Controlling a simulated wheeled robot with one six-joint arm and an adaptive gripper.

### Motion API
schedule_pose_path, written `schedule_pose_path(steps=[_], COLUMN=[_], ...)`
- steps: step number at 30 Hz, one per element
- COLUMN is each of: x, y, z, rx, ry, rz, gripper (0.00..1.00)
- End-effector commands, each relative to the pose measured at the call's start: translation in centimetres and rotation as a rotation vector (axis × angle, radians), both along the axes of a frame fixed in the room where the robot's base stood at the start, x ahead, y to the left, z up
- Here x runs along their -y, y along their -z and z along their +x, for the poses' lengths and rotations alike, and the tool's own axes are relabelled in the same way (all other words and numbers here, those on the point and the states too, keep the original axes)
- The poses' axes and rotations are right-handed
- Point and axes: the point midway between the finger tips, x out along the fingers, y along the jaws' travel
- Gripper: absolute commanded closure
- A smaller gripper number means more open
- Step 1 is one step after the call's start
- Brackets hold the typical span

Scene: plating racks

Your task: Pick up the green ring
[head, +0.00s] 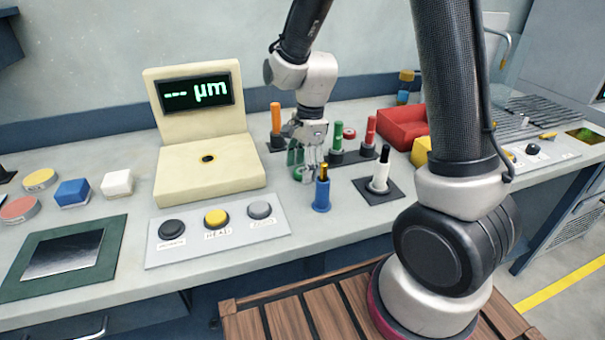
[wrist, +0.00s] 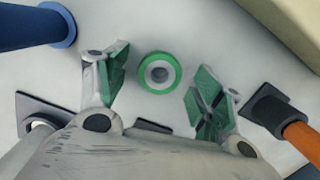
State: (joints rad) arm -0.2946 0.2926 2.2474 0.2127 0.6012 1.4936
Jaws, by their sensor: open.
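In the wrist view the green ring (wrist: 144,74) lies flat on the pale bench, with a grey and white centre. My gripper (wrist: 161,78) is open above it. One green-padded finger is to the left of the ring and one to the right, with gaps on both sides. Nothing is held. In the head view my gripper (head: 306,168) points down at the bench, between the blue peg and the rear row of pegs. There its fingers largely hide the ring.
A blue peg (head: 322,191) stands close in front of my gripper. Orange (head: 276,118), green (head: 338,137) and red (head: 370,130) pegs stand behind it. A white-and-black peg (head: 380,177) is to the right. The cream gauge (head: 208,180) is to the left.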

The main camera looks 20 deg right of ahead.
Motion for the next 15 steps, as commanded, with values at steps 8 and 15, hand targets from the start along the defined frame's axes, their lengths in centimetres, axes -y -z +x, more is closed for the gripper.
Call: schedule_pose_path(steps=[8, 15], x=[-0.03, -0.03], y=[0.28, 0.26], z=[0.02, 0.03], rx=[0.002, 0.002], ry=[0.0, 0.0], rz=[0.0, 0.0], gripper=[0.37, 0.78])
